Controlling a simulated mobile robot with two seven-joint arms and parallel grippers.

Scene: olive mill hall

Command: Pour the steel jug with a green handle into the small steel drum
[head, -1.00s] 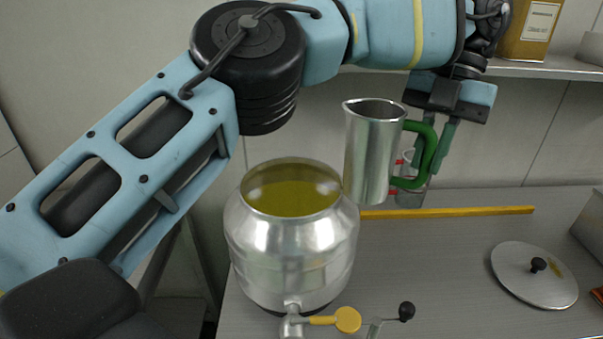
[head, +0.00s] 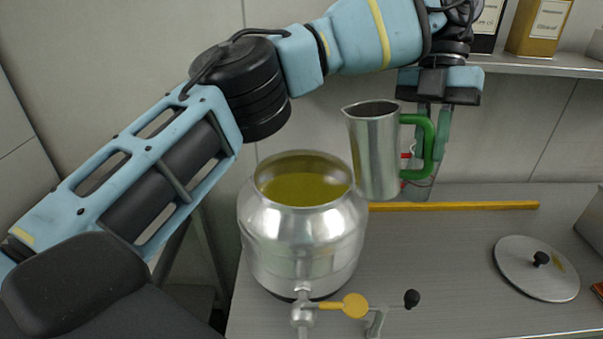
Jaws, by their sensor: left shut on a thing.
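The steel jug (head: 375,152) with its green handle (head: 428,147) hangs in the air, close to upright with a slight tilt. My left gripper (head: 430,150) is shut on the green handle, at the jug's right side. The small steel drum (head: 302,240) stands open on the bench, with yellow-green oil (head: 300,188) inside. The jug is to the right of the drum's mouth, with its spout pointing left toward it. The inside of the jug is too shallow in view to tell its contents. My right gripper is not in view.
A yellow tap lever (head: 354,306) sticks out at the drum's front. A steel lid (head: 537,268) with a black knob lies at right. A yellow strip (head: 455,206) lies along the bench's back. Bottles and tins (head: 540,25) stand on the shelf above.

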